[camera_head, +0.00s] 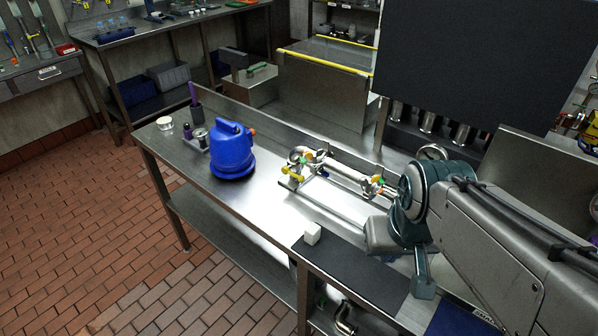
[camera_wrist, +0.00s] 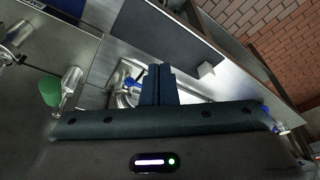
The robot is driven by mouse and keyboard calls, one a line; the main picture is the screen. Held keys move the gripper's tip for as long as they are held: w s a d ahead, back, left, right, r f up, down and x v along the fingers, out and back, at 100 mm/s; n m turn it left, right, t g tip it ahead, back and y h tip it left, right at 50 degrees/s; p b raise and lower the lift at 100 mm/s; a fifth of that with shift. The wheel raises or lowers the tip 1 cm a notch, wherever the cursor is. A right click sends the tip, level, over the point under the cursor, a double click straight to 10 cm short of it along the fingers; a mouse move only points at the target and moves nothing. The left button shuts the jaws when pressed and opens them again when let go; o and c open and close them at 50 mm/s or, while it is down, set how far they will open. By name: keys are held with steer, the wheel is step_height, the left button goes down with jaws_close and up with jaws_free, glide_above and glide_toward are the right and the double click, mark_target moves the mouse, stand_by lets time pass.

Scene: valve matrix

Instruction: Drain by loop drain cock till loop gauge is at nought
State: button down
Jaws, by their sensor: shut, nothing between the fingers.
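A metal pipe assembly (camera_head: 345,172) stands on the steel bench, with a yellow lever (camera_head: 291,173) at its left end and small green and orange parts at its joints. I cannot tell which part is the loop drain cock. No gauge dial can be read, and my arm covers the assembly's right end. My gripper shows in the wrist view (camera_wrist: 158,84), its dark fingers together and empty. They point over the bench, with metal piping and a small blue part (camera_wrist: 131,83) just beyond. I cannot tell whether they touch anything.
A blue jug (camera_head: 231,152) stands on the bench left of the piping. A black panel (camera_head: 470,60) rises behind. Brick floor at left is clear.

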mark_target(293, 175)
steer(key=w+a+f+n+t+h+b, duration=0.1)
steer(key=w+a+f+n+h, duration=0.2)
steer(key=w+n, duration=0.4)
steer(key=w+a+f+n+h+b, duration=0.1)
steer(key=w+a+f+n+h, duration=0.2)
steer(key=w+n, duration=0.4)
steer(key=w+a+f+n+t+h+b, duration=0.1)
steer(key=w+a+f+n+h, duration=0.3)
steer(key=w+f+n, duration=0.2)
steer(key=shift+w+f+n+t+h, duration=0.2)
steer(key=shift+w+n, duration=0.1)
steer(key=shift+w, duration=0.3)
steer(key=shift+w+f+n+t+h, duration=0.1)
steer(key=shift+w+f+n, duration=0.15)
steer(key=shift+w, duration=0.35)
steer(key=w+a+f+n+t, duration=0.1)
steer(key=a+n+t, duration=0.1)
steer(key=a+n, duration=0.1)
steer(key=w+a+f+n+t, duration=0.1)
steer(key=w+a+n+t, duration=0.1)
steer(key=a, duration=0.3)
steer(key=w+a+f+n+t+b, duration=0.1)
steer(key=a+f+n+t, duration=0.1)
steer(key=a+n+t, duration=0.1)
steer(key=shift+w+a+n, duration=0.15)
steer(key=shift+a+n, duration=0.4)
steer(key=shift+a, duration=0.4)
steer(key=p+x, duration=0.1)
steer(key=x, duration=0.9)
steer(key=shift+a, duration=0.1)
